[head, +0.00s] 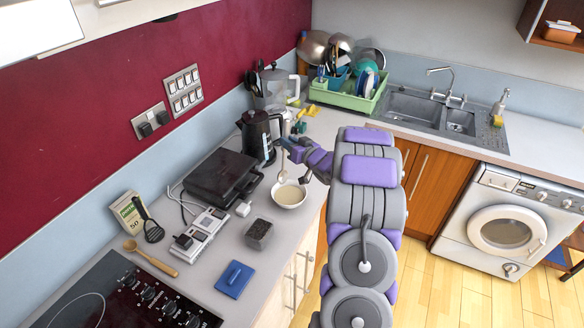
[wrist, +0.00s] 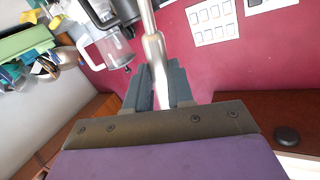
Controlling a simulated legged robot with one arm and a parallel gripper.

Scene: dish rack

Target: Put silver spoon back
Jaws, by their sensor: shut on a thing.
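The silver spoon (wrist: 154,50) shows in the wrist view as a metal handle running up from between the fingers of my gripper (wrist: 159,82). My gripper is shut on it. In the head view my gripper (head: 289,145) is above the counter, near the black kettle. The spoon (head: 283,166) hangs below it, just behind the white bowl (head: 289,202) of pale contents. I cannot tell whether the spoon touches the bowl. The green dish rack (head: 342,98), holding pans and dishes, stands at the back corner, left of the sink.
The black kettle (head: 258,138) stands close left of my gripper, with a clear jug (head: 274,92) and a utensil holder behind. A black grill (head: 220,178) lies left of the bowl. Yellow items (head: 309,110) lie before the rack. The sink (head: 425,112) is at the back right.

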